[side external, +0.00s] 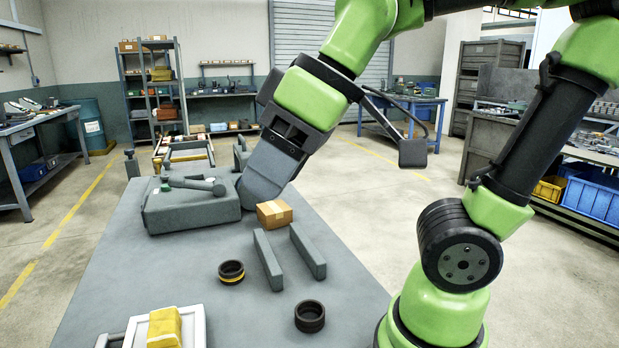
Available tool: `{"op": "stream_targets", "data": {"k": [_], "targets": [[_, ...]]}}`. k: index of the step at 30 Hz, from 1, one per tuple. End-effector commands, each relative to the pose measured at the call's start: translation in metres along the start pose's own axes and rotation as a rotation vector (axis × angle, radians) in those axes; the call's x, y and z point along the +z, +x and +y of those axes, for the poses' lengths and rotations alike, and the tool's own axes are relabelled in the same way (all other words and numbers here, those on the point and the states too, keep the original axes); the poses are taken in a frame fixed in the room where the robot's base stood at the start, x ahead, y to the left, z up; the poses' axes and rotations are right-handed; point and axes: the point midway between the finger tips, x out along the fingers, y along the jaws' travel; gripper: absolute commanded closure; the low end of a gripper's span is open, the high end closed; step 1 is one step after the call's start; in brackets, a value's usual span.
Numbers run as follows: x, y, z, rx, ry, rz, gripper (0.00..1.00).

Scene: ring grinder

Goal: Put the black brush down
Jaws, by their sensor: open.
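I cannot make out a black brush for certain. My gripper (250,194) reaches down at the table's far part, between a grey block-like machine (190,212) and a small cardboard box (274,215). Its jaws are open, though the gap between the fingertips is hard to see from this side. A grey tool-like part with a rounded end (200,185) lies on top of the grey machine, left of my gripper. Anything behind or under the gripper is hidden.
Two grey bars (268,260) stand parallel on the grey table (130,275). A dark ring with a yellow band (231,272) and a plain black ring (310,317) lie nearer. A white tray (198,325) holds a yellow block (165,328). The table's left middle is clear.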

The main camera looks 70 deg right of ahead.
Motion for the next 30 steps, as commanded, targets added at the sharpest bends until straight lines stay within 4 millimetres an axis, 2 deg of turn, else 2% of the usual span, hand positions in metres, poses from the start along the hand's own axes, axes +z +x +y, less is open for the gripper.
{"op": "stream_targets", "data": {"k": [1, 3, 8, 30], "targets": [[0.012, -0.005, 0.008, 0.02, 0.142, 0.043, 0.46], [0.025, -0.008, 0.014, 0.035, 0.304, 0.085, 0.46], [0.04, -0.009, 0.02, 0.047, 0.502, 0.138, 0.46], [0.042, -0.009, 0.021, 0.047, 0.527, 0.141, 0.46]]}}
